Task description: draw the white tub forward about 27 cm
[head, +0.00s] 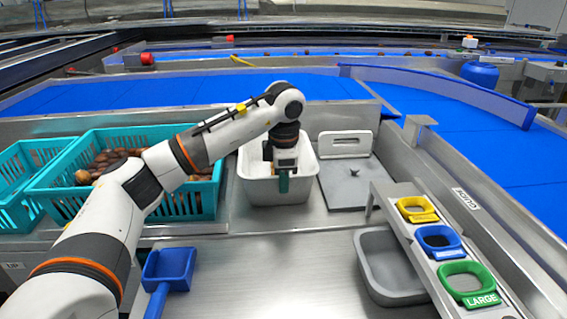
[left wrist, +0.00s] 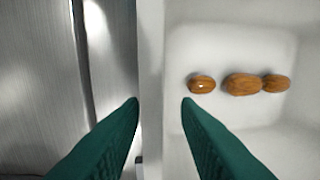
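The white tub (head: 258,191) stands on the steel worktop at the middle of the head view. My left arm reaches over it from the left, hiding part of its interior. My left gripper (head: 284,183) points down at the tub's front wall. In the left wrist view, the green fingers of my left gripper (left wrist: 160,102) are apart, with the tub's pale rim (left wrist: 151,45) running between them. One finger is over the inside, the other outside. Three brown dates (left wrist: 241,84) lie on the tub's floor. My right gripper is not in view.
Teal crates (head: 180,205), one holding dates, stand left. A blue scoop (head: 168,268) lies at front left. A grey plate (head: 350,185) is right of the tub; a grey tray (head: 372,265) and ring gauges (head: 438,239) are at front right. Worktop before the tub is clear.

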